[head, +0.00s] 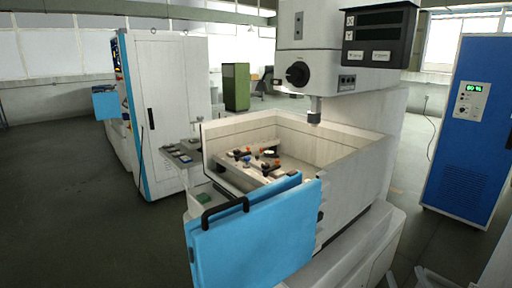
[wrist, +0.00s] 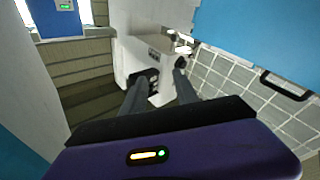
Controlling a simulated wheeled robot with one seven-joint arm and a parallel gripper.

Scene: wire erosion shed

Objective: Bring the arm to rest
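My gripper (wrist: 166,76) shows in the wrist view. Its two dark fingers stand apart with nothing held between them. Beyond the fingertips is a white machine part with dark fittings (wrist: 145,60); I cannot tell how far off it is. The purple gripper body carries a small orange and green light. My arm and gripper do not show in the head view.
The erosion machine's walled tank (head: 350,165) has a blue door (head: 255,235) with a black handle (head: 225,212) at its front. The machine head (head: 315,45) hangs above. A blue cabinet (head: 470,140) stands right, a white cabinet (head: 170,110) left. Left floor is clear.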

